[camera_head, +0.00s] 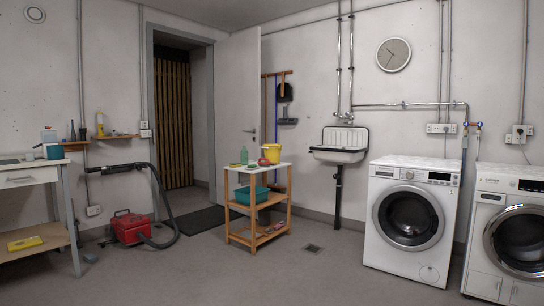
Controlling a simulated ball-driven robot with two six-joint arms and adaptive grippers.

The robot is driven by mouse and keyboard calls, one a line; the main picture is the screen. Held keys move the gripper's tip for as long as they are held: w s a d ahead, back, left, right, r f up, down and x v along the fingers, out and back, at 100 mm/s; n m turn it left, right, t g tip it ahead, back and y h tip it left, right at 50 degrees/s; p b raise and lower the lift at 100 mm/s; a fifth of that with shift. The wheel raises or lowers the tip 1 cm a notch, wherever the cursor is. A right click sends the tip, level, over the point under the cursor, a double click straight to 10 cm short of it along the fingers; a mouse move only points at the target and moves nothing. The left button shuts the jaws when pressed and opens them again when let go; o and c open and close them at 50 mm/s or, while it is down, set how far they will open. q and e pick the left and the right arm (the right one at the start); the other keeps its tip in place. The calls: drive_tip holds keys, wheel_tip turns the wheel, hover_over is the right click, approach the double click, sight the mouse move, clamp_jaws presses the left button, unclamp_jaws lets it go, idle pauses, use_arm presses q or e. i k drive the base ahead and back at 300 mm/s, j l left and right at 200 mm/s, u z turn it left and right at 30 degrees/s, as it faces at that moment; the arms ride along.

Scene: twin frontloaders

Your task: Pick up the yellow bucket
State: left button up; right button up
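The yellow bucket (271,153) stands upright on the white top of a small wooden shelf cart (243,169), in the middle of the room. It is at the right side of that top, near the back. A small yellow and red item (263,162) sits right in front of it and hides a little of its lower front. A green bottle (244,155) stands to its left on the same top. Neither of my grippers shows in the head view.
A red vacuum cleaner (131,228) with its hose lies on the floor left of the cart. Two washing machines (411,218) stand at the right, and a wall sink (339,146) hangs behind. A white table (30,176) is at the left. The floor in front of the cart is clear.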

sight(273, 155)
drive_tip(key=i+z, duration=0.15)
drive_tip(key=i, duration=4.85)
